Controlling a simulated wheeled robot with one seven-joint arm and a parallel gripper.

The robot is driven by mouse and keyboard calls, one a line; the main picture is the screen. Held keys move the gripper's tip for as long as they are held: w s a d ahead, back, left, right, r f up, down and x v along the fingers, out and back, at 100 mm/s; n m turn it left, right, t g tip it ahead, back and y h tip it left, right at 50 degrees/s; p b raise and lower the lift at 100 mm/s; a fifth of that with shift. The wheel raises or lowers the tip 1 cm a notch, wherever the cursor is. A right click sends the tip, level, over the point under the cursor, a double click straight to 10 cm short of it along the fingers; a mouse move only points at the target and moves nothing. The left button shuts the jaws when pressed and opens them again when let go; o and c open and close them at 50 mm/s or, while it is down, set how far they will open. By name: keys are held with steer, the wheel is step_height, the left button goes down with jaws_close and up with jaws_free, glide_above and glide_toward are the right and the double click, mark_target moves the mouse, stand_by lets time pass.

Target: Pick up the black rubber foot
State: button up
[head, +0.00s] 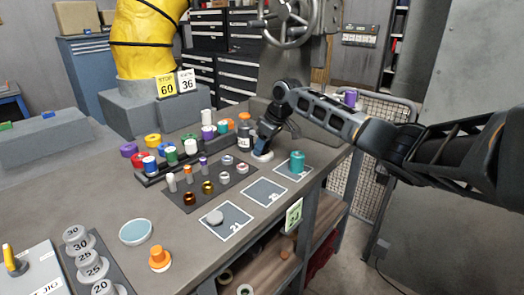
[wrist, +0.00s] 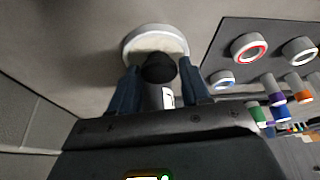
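My gripper (head: 264,141) points down at the back right of the bench, over a white round dish (head: 262,156). In the wrist view, a dark round piece (wrist: 158,68), which looks like the black rubber foot, shows against the white dish (wrist: 130,42). My gripper's two blue-grey fingers (wrist: 160,82) stand apart on either side of it, with small gaps visible. A grey part with a white label (wrist: 168,97) lies just below the dark piece in that view. I cannot tell whether the two are joined. In the head view my fingers hide the foot.
Left of my gripper stand a dark bottle with an orange cap (head: 244,131) and a rack of coloured caps (head: 172,155). A dark plate with rings and plugs (head: 208,185) lies in front. A teal cylinder (head: 297,163) stands on a numbered mat to the right, near the bench edge.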

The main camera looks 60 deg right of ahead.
steer(key=c, duration=0.6)
steer(key=shift+r, duration=0.1)
